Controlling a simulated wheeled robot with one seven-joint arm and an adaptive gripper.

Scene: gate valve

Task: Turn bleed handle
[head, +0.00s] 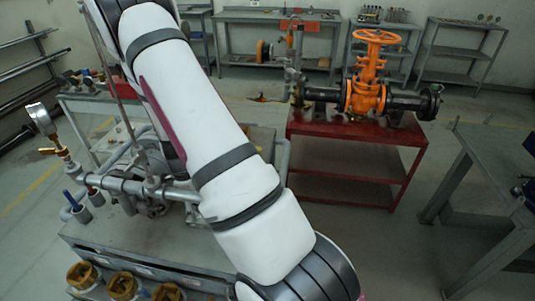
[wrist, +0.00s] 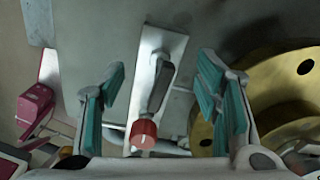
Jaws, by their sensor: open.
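In the wrist view a grey lever with a red end (wrist: 143,133), which looks like the bleed handle, stands in front of a pale plate (wrist: 172,48). My gripper (wrist: 162,64) is open, with one teal-padded finger on each side of the lever. A gap shows between the lever and both pads, so the lever appears untouched. How deep the lever sits between the fingers is hard to tell. In the head view my white arm crosses the middle, and my gripper is not visible there. I cannot pick out the bleed handle with certainty in that view.
A brass-coloured round part (wrist: 270,85) lies close to the right finger. In the head view an orange gate valve (head: 368,92) sits on a red cart (head: 345,160). A grey bench with pipework (head: 120,187) and a gauge (head: 40,117) is at left. A grey table (head: 485,160) stands right.

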